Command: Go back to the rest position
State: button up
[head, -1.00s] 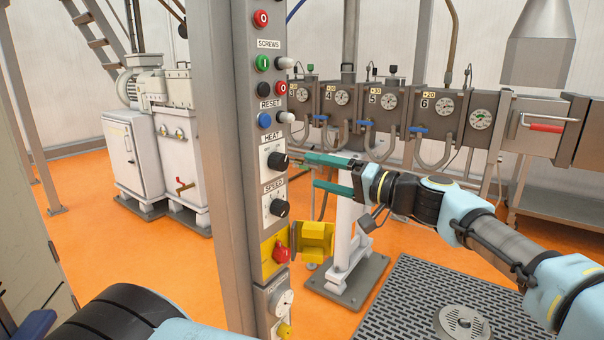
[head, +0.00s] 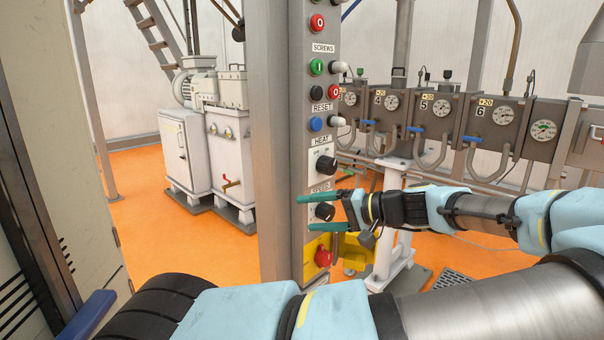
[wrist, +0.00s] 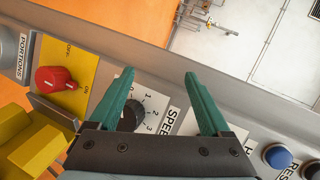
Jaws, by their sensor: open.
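My gripper (head: 318,213) has green fingers and is open and empty. In the head view it is in front of the control column (head: 280,150), its fingers pointing left across the SPEED knob area. The black SPEED knob (head: 324,211) shows between the fingers. In the wrist view my gripper (wrist: 160,95) has its fingers spread, with the SPEED knob (wrist: 131,113) behind the left finger, partly hidden by it. I cannot tell whether a finger touches the knob. My arm reaches in from the right.
The HEAT knob (head: 325,165) sits above the SPEED knob. A red switch (head: 323,257) on a yellow plate and a yellow block (head: 357,250) are just below the gripper. The extruder barrel with gauges (head: 450,120) stands behind.

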jog(key=s+a+f+n+g+h+p, duration=0.1)
jog(key=s+a+f+g+h, duration=0.25)
jog(key=a+f, duration=0.2)
jog(key=s+a+f+n+g+h, duration=0.1)
jog(key=s+a+f+g+h, duration=0.15)
jog(key=a+f+g, duration=0.3)
jog(key=s+a+r+t+h+p, duration=0.1)
jog(key=s+r+t+h+p, duration=0.1)
jog(key=r+h, duration=0.5)
notch_tip(320, 180, up, 5)
jog(key=shift+s+t, duration=0.65)
jog(key=shift+t, duration=0.15)
